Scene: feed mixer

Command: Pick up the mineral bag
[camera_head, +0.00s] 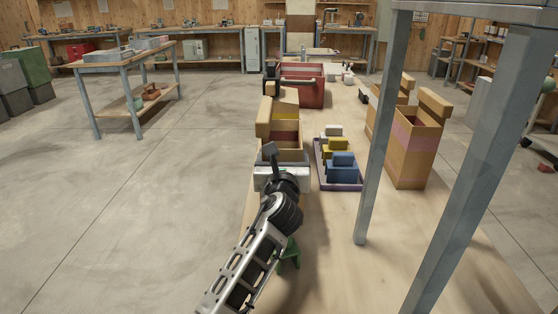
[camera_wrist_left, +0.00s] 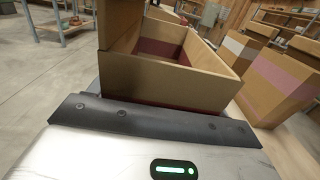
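My left gripper (camera_head: 282,178) is at the near side of an open cardboard box (camera_head: 284,155) on the long table. Its wide silver body also fills the bottom of the left wrist view (camera_wrist_left: 155,140); its fingers are hidden, so I cannot tell whether they are open. The box (camera_wrist_left: 165,80) shows a dark red band inside, and yellow in the head view. A purple tray (camera_head: 338,187) right of the box holds small blocky items: white (camera_head: 332,130), yellow (camera_head: 334,150) and blue (camera_head: 342,167). I cannot tell which thing is the mineral bag. My right gripper is out of view.
A tall cardboard box (camera_head: 414,153) with a pink band stands right of the tray. A red bin (camera_head: 303,90) stands behind the open box. Grey metal posts (camera_head: 374,130) rise at right. A small green object (camera_head: 290,255) lies beneath my arm. The near tabletop is mostly clear.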

